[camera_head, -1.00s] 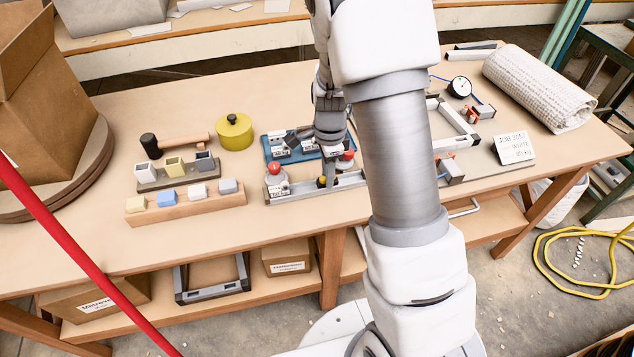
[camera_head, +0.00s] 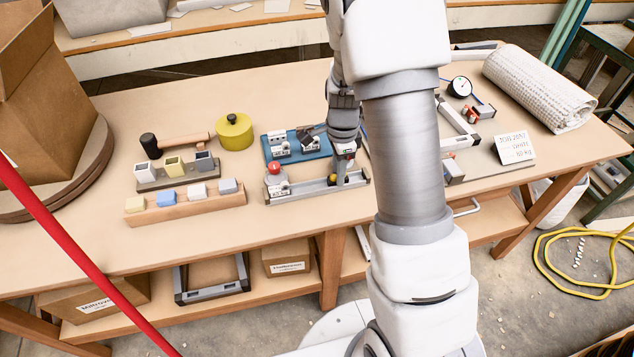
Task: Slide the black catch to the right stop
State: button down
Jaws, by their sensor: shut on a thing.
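A grey rail fixture (camera_head: 300,191) lies along the front of the bench, left of my arm. My gripper (camera_head: 338,184) points down at the right part of this rail, close to its right end block (camera_head: 365,180). Its jaws are shut on the black catch, which the fingers hide almost wholly. I cannot tell whether the catch touches the right stop. A red knob (camera_head: 273,167) stands at the rail's left end. A small yellow part shows close beside the fingers.
A blue fixture (camera_head: 284,156) with white blocks and dark parts lies just behind the rail. A yellow pot (camera_head: 234,132), a mallet (camera_head: 182,142) and block racks (camera_head: 190,200) stand to the left. A dial gauge (camera_head: 460,87) and white sign (camera_head: 514,148) are at right.

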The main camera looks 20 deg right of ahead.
aim_at(353, 181)
jog(key=shift+d, duration=1.05)
jog(key=shift+d, duration=0.1)
jog(key=shift+d, duration=0.75)
jog(key=c, duration=1.2)
grip_release()
jog(key=shift+d, duration=0.15)
jog(key=o, duration=0.6)
jog(key=shift+c, duration=0.2)
jog(key=shift+c, duration=1.2)
